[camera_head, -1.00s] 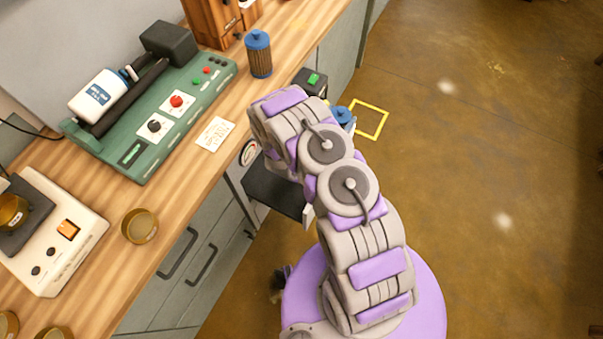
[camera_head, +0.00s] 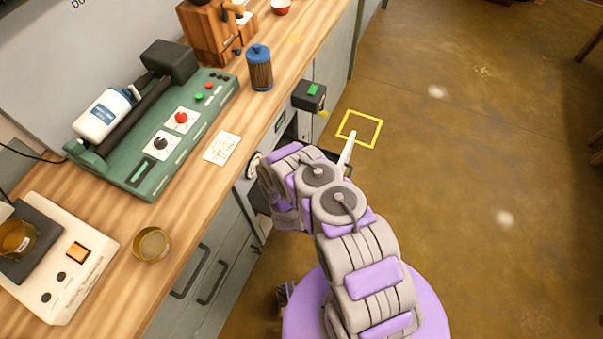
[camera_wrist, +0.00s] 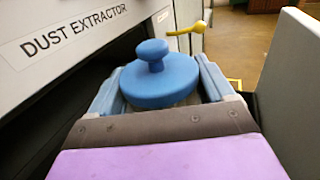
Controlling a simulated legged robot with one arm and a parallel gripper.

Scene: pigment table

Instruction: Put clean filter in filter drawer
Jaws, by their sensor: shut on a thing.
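In the wrist view my gripper (camera_wrist: 160,90) is shut on a filter with a blue knobbed cap (camera_wrist: 158,82). Its two blue-grey fingers flank the cap; the filter's body is mostly hidden. The open filter drawer sticks out of the dust extractor (camera_wrist: 75,38); its pale front panel (camera_wrist: 292,75) stands right of the gripper, and its edge shows in the head view (camera_head: 347,150). My arm hides the gripper and held filter in the head view. I cannot tell whether the filter touches the drawer bottom. Another blue-capped filter with brown pleats (camera_head: 259,72) stands on the counter.
A black box with a green button (camera_head: 309,95) sits beside the counter edge, with a yellow lever (camera_wrist: 186,30) near it. A green machine (camera_head: 150,150), a card (camera_head: 222,148) and a round tin (camera_head: 152,244) are on the counter. The floor to the right is open.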

